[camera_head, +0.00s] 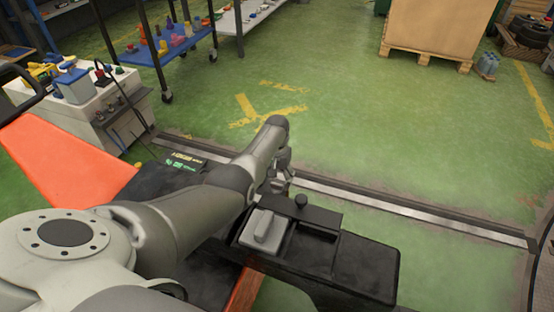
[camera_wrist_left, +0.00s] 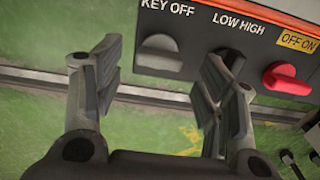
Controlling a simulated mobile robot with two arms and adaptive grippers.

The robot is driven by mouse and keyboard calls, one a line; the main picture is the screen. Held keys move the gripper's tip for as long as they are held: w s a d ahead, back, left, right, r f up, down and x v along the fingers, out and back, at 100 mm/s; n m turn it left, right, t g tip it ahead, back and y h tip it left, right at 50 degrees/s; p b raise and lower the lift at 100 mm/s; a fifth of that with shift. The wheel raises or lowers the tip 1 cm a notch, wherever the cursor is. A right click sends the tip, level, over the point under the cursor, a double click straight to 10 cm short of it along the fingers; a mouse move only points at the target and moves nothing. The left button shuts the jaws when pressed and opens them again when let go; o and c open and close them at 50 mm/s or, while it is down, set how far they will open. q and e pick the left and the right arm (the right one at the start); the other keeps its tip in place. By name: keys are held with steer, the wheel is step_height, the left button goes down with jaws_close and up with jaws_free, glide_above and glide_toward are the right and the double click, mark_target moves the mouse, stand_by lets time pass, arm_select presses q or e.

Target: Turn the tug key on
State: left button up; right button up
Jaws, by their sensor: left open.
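In the left wrist view, a dark panel (camera_wrist_left: 190,22) carries a grey key knob (camera_wrist_left: 158,54) under the label "KEY OFF". My left gripper (camera_wrist_left: 160,68) is open and empty. Its two fingers stand on either side of the key knob in the picture, and I cannot tell how far short of it they are. In the head view my left gripper (camera_head: 281,172) hangs beyond the black console of the tug (camera_head: 365,268), mostly hidden behind my arm. The panel face is hidden there. My right gripper is not in view.
A red "OFF ON" knob (camera_wrist_left: 287,78) is farther right. A metal rail (camera_head: 400,208) crosses the green floor.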

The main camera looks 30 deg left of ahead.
mark_target(277, 183)
arm_select(q)
step_height(277, 183, up, 10)
stand_by(0.6)
steer(key=shift+r, duration=0.15)
